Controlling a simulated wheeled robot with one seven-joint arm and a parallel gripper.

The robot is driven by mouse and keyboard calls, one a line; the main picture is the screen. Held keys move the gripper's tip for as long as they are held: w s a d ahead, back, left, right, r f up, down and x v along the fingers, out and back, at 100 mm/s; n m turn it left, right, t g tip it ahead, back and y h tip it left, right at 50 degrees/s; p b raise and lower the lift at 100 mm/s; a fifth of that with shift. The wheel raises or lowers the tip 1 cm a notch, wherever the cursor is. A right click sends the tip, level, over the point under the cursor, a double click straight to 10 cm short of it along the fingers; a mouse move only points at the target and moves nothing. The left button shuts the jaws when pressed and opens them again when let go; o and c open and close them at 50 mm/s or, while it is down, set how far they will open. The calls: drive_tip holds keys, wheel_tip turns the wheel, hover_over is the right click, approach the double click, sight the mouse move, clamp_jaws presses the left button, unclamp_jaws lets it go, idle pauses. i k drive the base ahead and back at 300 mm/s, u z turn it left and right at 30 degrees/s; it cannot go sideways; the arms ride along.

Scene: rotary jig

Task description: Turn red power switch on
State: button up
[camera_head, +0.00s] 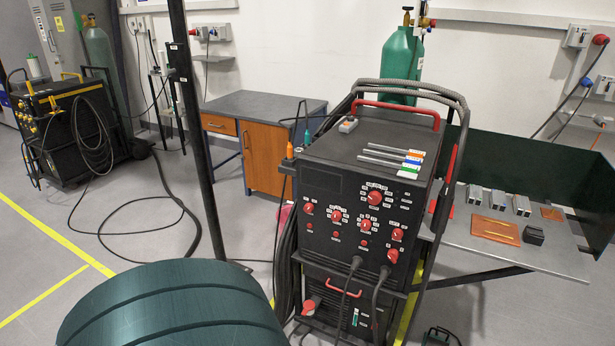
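A black welding machine (330,195) stands right of the middle, its front panel facing me. A larger red rotary switch (309,306) sits low on the left of its lower front section and looks like the power switch. Its on or off position is too small to read. Several smaller red knobs (375,198) with white labels are on the panel above. My gripper is not in view.
Cables (354,264) hang from the machine's front. A dark green curved object (175,308) fills the lower left foreground. A dark post (196,130) stands left of the machine. A metal table (545,262) stands on the right. Grey floor (130,228) is partly free at left.

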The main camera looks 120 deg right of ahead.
sight(393, 255)
drive_tip(key=z, duration=3.6)
drive_tip(key=i, duration=0.9)
drive_tip(key=z, duration=1.25)
